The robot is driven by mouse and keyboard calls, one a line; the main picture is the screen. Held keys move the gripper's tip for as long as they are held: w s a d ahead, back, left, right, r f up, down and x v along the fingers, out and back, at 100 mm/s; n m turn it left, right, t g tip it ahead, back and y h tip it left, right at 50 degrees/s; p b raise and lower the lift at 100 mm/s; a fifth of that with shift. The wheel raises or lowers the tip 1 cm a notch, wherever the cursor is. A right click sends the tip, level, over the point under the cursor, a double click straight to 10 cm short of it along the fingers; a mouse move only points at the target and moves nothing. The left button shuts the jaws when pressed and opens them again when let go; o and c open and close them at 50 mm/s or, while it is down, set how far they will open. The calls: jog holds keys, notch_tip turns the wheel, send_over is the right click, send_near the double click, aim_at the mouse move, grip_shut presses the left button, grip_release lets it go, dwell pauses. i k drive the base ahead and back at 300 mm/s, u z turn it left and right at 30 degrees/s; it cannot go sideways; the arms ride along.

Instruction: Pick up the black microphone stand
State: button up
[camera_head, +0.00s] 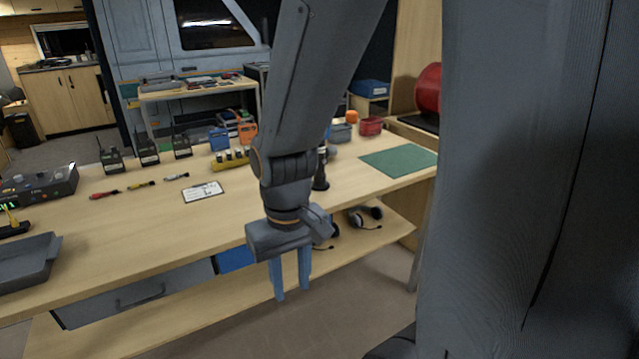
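A slim black upright object on a round base, which looks like the microphone stand (321,181), stands on the wooden workbench just right of my arm. My arm hides part of it, so its full shape cannot be made out. My gripper (291,278) points down in front of the bench's front edge, lower in the picture than the stand and to its left. Its two blue fingers are apart with nothing between them.
Walkie-talkies (148,152), a clipboard (203,191) and a grey tray (28,262) are on the workbench (130,225) to the left. A green mat (398,160) lies right of the stand. Headsets (366,216) rest on the lower shelf.

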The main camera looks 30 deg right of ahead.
aim_at(318, 184)
jog(key=z, duration=2.35)
jog(key=i, duration=1.75)
jog(key=u, duration=3.5)
